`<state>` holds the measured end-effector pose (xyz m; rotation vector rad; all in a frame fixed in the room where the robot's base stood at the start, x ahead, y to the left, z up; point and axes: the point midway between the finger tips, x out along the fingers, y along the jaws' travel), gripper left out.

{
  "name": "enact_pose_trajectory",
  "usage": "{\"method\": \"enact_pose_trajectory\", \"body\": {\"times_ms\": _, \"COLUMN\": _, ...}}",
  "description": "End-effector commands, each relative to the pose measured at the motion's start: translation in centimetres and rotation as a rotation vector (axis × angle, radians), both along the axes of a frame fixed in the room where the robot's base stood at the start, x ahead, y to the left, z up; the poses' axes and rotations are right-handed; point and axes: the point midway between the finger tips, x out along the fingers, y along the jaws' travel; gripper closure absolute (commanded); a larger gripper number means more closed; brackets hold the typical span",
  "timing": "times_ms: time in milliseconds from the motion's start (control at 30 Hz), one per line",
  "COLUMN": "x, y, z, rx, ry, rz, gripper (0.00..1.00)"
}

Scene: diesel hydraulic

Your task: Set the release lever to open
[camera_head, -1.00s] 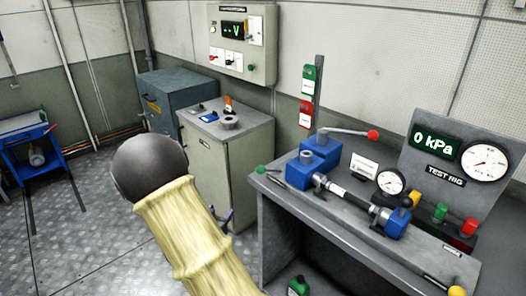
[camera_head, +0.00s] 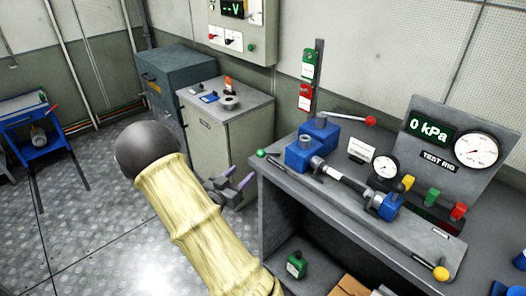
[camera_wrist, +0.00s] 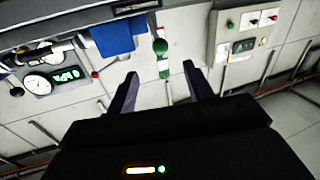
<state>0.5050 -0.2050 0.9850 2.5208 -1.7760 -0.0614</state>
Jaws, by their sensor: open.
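The test rig bench (camera_head: 330,205) carries a blue hydraulic unit with several levers. A lever with a green ball (camera_head: 261,153) sticks out at its front left corner. A lever with a yellow ball (camera_head: 440,273) is at the front right, and a long handle with a red ball (camera_head: 370,121) is at the back. I cannot tell which is the release lever. My gripper (camera_head: 240,176) is open and empty, left of the bench and apart from the green ball.
A grey cabinet (camera_head: 222,145) with small items on top stands behind my gripper. The display (camera_head: 430,130) reads 0 kPa. Red and green tags (camera_head: 307,80) hang on a post. A green container (camera_head: 296,264) is under the bench.

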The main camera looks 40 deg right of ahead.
Motion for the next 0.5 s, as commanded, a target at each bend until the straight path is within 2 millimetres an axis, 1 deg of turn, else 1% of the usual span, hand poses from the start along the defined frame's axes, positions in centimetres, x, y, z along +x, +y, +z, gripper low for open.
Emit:
{"method": "enact_pose_trajectory", "body": {"times_ms": 33, "x": 0.3, "y": -1.0, "z": 0.1, "rx": -0.001, "ry": 0.0, "rz": -0.003, "gripper": 0.48}}
{"method": "enact_pose_trajectory", "body": {"times_ms": 367, "x": 2.3, "y": -6.4, "z": 0.1, "rx": 0.0, "ry": 0.0, "rz": 0.0, "gripper": 0.48}}
{"method": "enact_pose_trajectory", "body": {"times_ms": 500, "x": 3.0, "y": -9.0, "z": 0.1, "rx": 0.0, "ry": 0.0, "rz": -0.005, "gripper": 0.48}}
